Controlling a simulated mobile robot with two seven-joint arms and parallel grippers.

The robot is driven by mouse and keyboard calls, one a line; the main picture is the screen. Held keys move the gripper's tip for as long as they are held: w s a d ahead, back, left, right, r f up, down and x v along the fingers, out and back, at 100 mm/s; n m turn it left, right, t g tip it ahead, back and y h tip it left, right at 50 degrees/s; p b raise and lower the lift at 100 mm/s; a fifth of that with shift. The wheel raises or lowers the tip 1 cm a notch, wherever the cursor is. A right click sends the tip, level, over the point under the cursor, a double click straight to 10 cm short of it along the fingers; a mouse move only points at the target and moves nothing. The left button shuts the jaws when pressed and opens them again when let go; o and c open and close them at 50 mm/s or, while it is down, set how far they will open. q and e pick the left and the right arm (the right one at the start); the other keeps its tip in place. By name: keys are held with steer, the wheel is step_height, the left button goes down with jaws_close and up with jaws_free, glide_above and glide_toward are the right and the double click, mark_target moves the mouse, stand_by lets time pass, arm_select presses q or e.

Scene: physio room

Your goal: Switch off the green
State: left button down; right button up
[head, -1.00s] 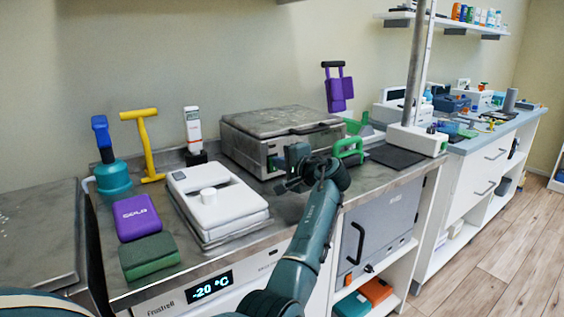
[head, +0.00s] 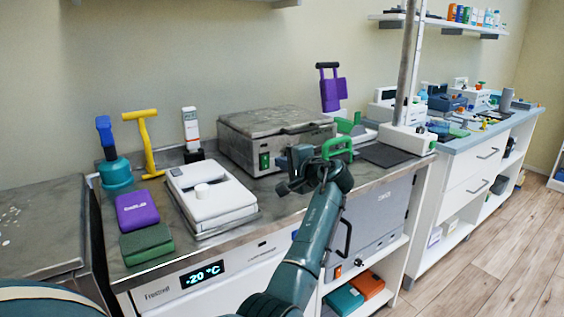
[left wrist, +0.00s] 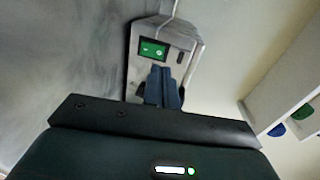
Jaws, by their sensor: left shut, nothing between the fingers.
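A green rocker switch (head: 264,160) is on the front of a grey metal box (head: 235,150) with a flat lid, at the back of the steel counter. In the left wrist view, a green switch (left wrist: 153,50) sits on a grey panel (left wrist: 190,48), just beyond my fingertips. My left gripper (head: 284,168) is in front of the box, just right of the switch. Its blue fingers (left wrist: 163,86) are shut and empty. In the wrist view the fingertips appear below the switch; I cannot tell whether they touch the panel. My right gripper is not in view.
A white device (head: 210,197) stands left of my arm. A green handle (head: 337,147) stands behind the gripper. A purple box (head: 136,209) and green box (head: 146,244) lie at the left. A stand with a pole (head: 407,138) is to the right.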

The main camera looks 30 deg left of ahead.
arm_select(q)
steer(key=s+d+r, duration=0.2)
steer(key=d+r, duration=0.1)
steer(key=d, duration=0.3)
steer(key=shift+s+d+r, duration=0.2)
steer(key=shift+s+d, duration=0.1)
steer(key=shift+s, duration=0.1)
